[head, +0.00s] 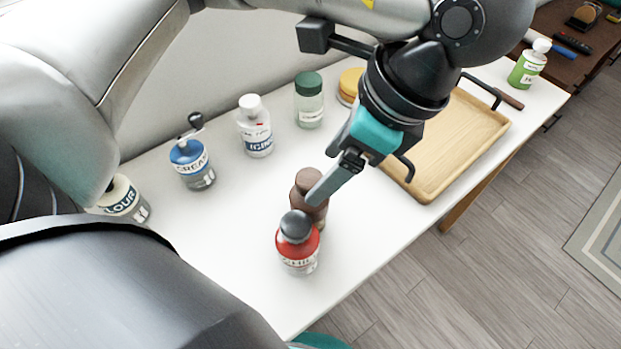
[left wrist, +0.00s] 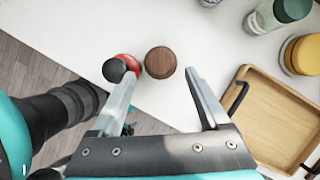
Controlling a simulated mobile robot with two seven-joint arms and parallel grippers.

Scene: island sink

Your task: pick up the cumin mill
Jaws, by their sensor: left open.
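A brown wooden mill (head: 310,183), which I take to be the cumin mill, stands upright on the white table; its label is not visible. My left gripper (head: 322,193) comes down over it from the upper right and partly covers it in the head view. In the left wrist view the round brown top of the mill (left wrist: 160,62) lies between the two fingertips of my left gripper (left wrist: 160,74), which are spread apart and empty. A red jar with a dark grey lid (head: 298,252) stands close in front of the mill. My right gripper is not in view.
The red jar (left wrist: 125,62) sits by the left finger. A blue-topped crank mill (head: 190,160), a white icing jar (head: 255,130) and a green-lidded jar (head: 309,105) stand along the back. A wooden tray (head: 440,185) lies right. The table's front edge is near.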

